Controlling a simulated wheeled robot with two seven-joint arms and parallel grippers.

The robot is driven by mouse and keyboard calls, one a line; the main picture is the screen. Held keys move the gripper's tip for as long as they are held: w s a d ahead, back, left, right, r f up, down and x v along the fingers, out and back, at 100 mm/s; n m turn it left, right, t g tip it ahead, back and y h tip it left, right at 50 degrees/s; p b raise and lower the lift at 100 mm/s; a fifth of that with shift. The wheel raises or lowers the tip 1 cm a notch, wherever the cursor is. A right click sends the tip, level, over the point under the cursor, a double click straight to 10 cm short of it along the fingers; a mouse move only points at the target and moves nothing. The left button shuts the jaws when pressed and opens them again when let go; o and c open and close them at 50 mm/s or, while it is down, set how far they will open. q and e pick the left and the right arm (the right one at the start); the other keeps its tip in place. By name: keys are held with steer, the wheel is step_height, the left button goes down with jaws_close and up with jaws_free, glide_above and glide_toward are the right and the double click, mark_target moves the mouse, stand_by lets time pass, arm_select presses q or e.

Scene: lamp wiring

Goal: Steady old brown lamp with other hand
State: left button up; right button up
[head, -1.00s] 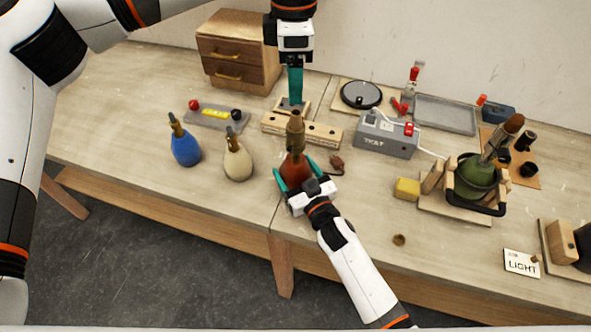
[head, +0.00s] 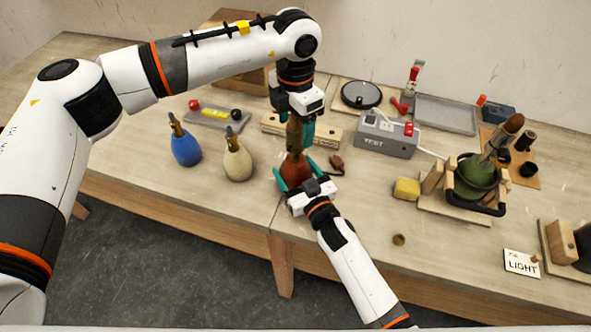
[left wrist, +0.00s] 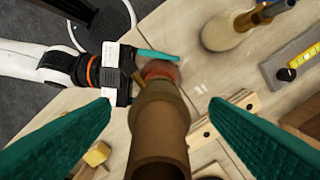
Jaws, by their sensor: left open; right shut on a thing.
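The brown lamp (head: 295,170) stands upright near the front middle of the bench, with a red-brown body and a brass-brown neck. My right gripper (head: 306,188) is shut around its lower body from the front. My left gripper (head: 300,132) is open above, at the lamp's upper neck. In the left wrist view the lamp's neck and socket (left wrist: 158,130) rise between the spread teal fingers of my left gripper (left wrist: 160,106), with gaps on both sides. My right gripper shows there beyond it (left wrist: 138,72). A small brown plug (head: 336,165) lies right of the lamp.
Blue (head: 185,148) and cream (head: 237,162) lamp bodies stand to the left. A wooden rail (head: 328,134) and a grey test box (head: 386,138) lie behind. A yellow sponge (head: 407,188) and a green lamp (head: 474,178) in a holder are at right. The front bench edge is near.

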arm_select(q)
steer(key=shift+f, duration=0.75)
steer(key=c, duration=1.4)
arm_select(e)
steer(key=shift+f, duration=0.1)
arm_select(q)
steer(key=shift+r, duration=0.1)
steer(key=shift+r, duration=0.6)
steer(key=shift+r, duration=2.4)
arm_select(e)
steer(key=o, duration=1.2)
steer(key=shift+c, duration=0.2)
